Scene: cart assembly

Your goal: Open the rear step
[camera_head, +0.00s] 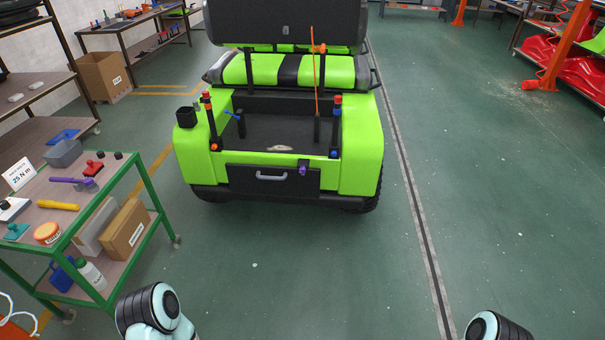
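The green cart (360,150) stands ahead of me with its rear facing me. At its rear is a dark panel (290,188) with a grey handle (271,177), which looks like the rear step, standing upright and closed. A purple piece (303,168) sits at the panel's upper right. Above the panel is a dark open bed (270,135) with a small pale item in it. Parts of my arms show at the bottom left and bottom right edges, well short of the cart. Neither gripper's fingers are in view.
A green-framed tool cart (150,175) with tools and boxes stands at the left. A cardboard box (103,76) and a workbench are behind it. An orange rack with red parts (570,60) is at the far right. The floor before the cart and to its right is clear.

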